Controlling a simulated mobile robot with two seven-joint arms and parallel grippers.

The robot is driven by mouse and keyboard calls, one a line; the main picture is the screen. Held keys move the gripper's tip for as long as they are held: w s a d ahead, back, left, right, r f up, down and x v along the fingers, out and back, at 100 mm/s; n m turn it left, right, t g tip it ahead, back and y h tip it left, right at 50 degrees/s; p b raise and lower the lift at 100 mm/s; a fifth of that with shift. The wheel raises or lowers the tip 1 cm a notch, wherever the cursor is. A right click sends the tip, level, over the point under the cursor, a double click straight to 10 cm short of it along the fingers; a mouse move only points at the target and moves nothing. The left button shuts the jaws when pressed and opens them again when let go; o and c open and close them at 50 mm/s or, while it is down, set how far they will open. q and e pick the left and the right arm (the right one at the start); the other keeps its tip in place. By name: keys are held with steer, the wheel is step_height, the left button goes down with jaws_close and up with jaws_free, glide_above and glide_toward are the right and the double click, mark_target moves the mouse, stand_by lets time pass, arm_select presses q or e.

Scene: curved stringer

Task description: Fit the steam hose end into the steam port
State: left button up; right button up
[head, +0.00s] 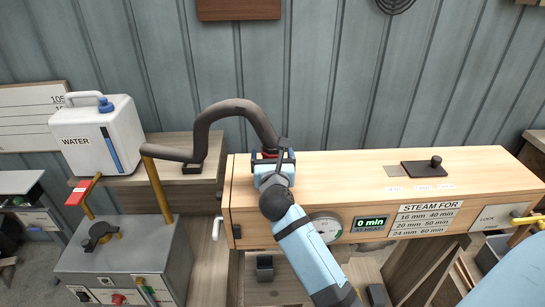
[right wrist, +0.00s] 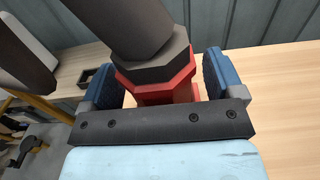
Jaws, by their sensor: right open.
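The steam hose (head: 232,107) is a thick dark tube. It arches from the bench on the left over to the top left end of the wooden steam box (head: 340,170). In the right wrist view the hose end (right wrist: 150,62) has a dark hexagonal collar. It stands on a red hexagonal fitting (right wrist: 165,88), which I take to be the steam port; how deep it sits is hidden. My right gripper (head: 273,160) is at this joint. In the wrist view its blue fingers (right wrist: 160,80) stand apart on either side of the red fitting, with gaps. My left gripper is not in view.
A white water container (head: 97,135) stands on the left bench, above a grey boiler cabinet (head: 125,255) with yellow pipes. A dark slide with a knob (head: 425,168) lies on the box top. A gauge (head: 325,228) is on the box front. The box top between is clear.

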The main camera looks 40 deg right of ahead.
steer(key=shift+r, duration=0.15)
steer(key=b+v, duration=0.1)
steer(key=v, duration=0.6)
steer(key=shift+s+a, duration=0.15)
steer(key=shift+s+r, duration=0.1)
